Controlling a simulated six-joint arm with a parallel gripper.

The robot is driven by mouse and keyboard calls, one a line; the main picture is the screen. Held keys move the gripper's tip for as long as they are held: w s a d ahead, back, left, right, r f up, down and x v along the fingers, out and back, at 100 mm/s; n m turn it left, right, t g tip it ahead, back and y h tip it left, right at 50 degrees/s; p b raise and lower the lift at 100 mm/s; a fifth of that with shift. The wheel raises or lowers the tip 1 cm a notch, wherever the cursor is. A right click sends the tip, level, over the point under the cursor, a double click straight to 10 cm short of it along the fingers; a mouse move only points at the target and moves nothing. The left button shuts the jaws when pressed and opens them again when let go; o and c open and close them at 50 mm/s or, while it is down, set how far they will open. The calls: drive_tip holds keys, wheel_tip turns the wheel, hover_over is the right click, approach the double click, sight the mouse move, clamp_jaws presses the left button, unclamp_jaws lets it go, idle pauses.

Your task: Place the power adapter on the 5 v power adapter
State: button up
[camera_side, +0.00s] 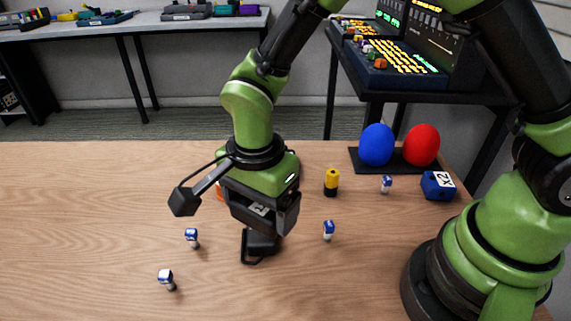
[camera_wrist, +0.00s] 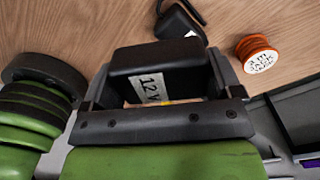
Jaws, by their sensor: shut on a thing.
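My gripper (camera_side: 264,226) points down over the middle of the table, with a dark block low beneath it in the side view. In the wrist view its two fingers are closed on a black power adapter (camera_wrist: 172,66) with a white "12 V" label facing the camera. Another black adapter (camera_wrist: 176,24) with a dark cable and a white label lies on the table just beyond it; its label is unreadable. I cannot tell there whether the two adapters touch.
An orange spool (camera_wrist: 259,59) lies to the right in the wrist view. Small blue-and-white pieces (camera_side: 191,237) stand around my gripper. A yellow-and-black cylinder (camera_side: 331,182), blue and red eggs (camera_side: 376,145) and a blue box (camera_side: 437,186) stand right. The table's left side is clear.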

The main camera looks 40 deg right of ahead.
drive_tip(key=w+d+r+m, duration=0.2)
drive_tip(key=w+d+m, duration=1)
drive_tip(key=d, duration=0.5)
drive_tip(key=shift+n, duration=0.3)
drive_tip(key=f, duration=0.9)
drive_tip(key=shift+w+d, duration=0.15)
drive_tip(key=shift+w, duration=0.2)
